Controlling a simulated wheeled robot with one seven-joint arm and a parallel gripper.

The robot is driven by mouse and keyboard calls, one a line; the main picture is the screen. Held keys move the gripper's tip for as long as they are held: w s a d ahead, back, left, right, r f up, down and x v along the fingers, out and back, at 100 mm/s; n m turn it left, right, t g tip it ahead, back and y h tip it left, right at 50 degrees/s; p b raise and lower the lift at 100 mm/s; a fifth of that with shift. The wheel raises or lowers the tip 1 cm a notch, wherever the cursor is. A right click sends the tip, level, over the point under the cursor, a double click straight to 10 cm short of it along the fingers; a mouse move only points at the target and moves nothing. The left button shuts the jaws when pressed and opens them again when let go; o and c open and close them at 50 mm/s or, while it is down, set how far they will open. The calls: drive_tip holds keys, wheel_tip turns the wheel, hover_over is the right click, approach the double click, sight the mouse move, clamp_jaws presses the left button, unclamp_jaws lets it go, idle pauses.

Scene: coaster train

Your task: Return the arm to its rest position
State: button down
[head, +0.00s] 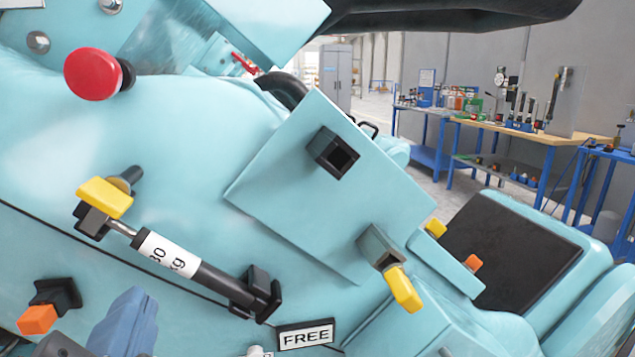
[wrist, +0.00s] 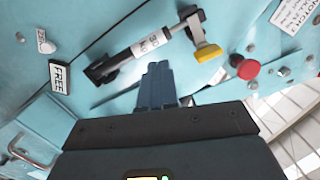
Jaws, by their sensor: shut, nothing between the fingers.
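My gripper (head: 130,310) shows as blue fingers at the lower left of the head view, with only its tip in the picture. In the wrist view my gripper (wrist: 157,72) has its fingers pressed together with nothing between them. It points at the light blue car body, just below a black cylinder with a white kg label (head: 168,254). That cylinder also shows in the wrist view (wrist: 128,52). I cannot tell whether the fingertips touch the body.
A red knob (head: 92,74), a yellow handle (head: 104,198), an orange knob (head: 38,320) and a FREE plate (head: 306,335) stick out around the gripper. A square panel (head: 300,200) sits to the right. Workbenches (head: 530,135) stand farther back beyond open floor.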

drive_tip(key=s+d+f+n+g, duration=0.25)
drive_tip(key=d+f+n, duration=0.45)
drive_tip(key=d+f, duration=1.25)
drive_tip(key=s+d+f+h, duration=0.1)
drive_tip(key=s+d+h, duration=0.1)
drive_tip(key=s+d, duration=0.5)
drive_tip(key=s+d+f+h, duration=0.1)
drive_tip(key=s+d+h, duration=0.2)
drive_tip(key=s+d, duration=0.5)
drive_tip(key=s+p, duration=0.1)
drive_tip(key=s, duration=0.5)
drive_tip(key=shift+f+n+h, duration=0.3)
drive_tip(key=shift+f+n, duration=0.05)
drive_tip(key=shift+n, duration=0.05)
